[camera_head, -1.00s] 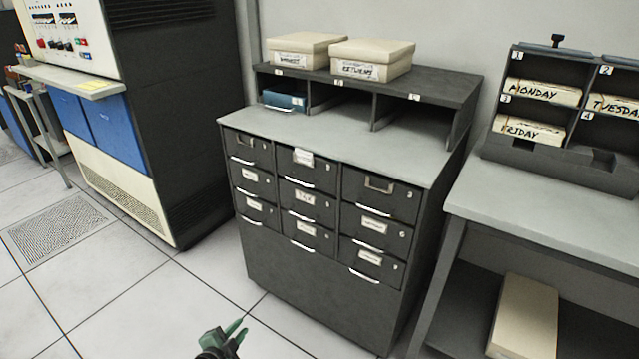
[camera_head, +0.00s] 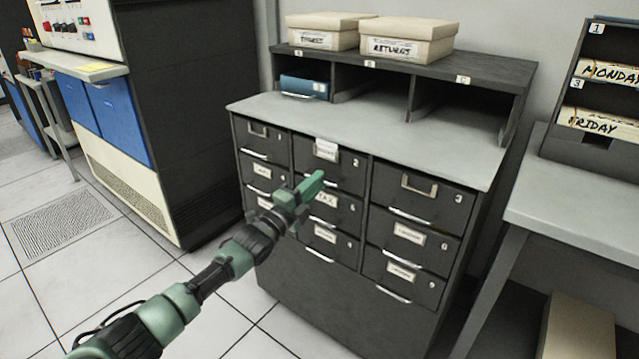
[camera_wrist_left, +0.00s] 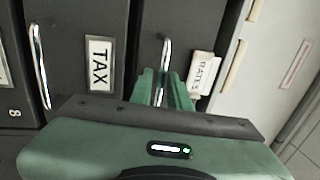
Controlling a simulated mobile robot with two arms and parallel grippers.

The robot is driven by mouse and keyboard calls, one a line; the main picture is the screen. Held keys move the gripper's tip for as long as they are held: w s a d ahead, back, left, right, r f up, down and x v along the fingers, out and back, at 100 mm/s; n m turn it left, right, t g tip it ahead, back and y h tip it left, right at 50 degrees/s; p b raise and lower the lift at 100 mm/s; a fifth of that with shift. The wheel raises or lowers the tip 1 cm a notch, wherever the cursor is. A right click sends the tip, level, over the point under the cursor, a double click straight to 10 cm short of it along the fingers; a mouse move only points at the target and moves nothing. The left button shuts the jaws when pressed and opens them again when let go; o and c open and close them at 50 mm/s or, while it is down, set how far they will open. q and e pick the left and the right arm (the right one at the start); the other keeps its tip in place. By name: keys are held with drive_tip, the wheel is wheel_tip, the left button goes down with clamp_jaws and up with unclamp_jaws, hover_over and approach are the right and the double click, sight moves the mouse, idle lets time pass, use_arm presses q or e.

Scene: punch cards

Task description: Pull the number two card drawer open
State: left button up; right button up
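The number two card drawer (camera_head: 329,165) is the dark top-middle drawer of the cabinet, marked 2, with a pale handle along its lower edge. It looks shut, flush with its neighbours. In the wrist view its metal handle (camera_wrist_left: 166,52) stands beside a tilted RATES label (camera_wrist_left: 203,72). My left gripper (camera_head: 308,190) is at the drawer's lower edge, partly covering the TAX drawer (camera_head: 326,199) below. In the wrist view the green fingers of the left gripper (camera_wrist_left: 162,85) flank the handle, with a narrow gap showing; firm contact is not visible. My right gripper is out of view.
Other closed drawers surround it, including number 3 (camera_head: 420,196) to the right. The grey cabinet top (camera_head: 350,120) carries a shelf with two boxes (camera_head: 405,38). A side table (camera_head: 580,200) stands at right. The floor (camera_head: 215,290) in front of the cabinet is partly clear.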

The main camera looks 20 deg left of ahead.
use_arm(q)
drive_tip(key=shift+w+d+r, duration=0.2)
drive_tip(key=shift+w+d, duration=0.05)
drive_tip(key=shift+w, duration=0.4)
clamp_jaws()
idle(1.0)
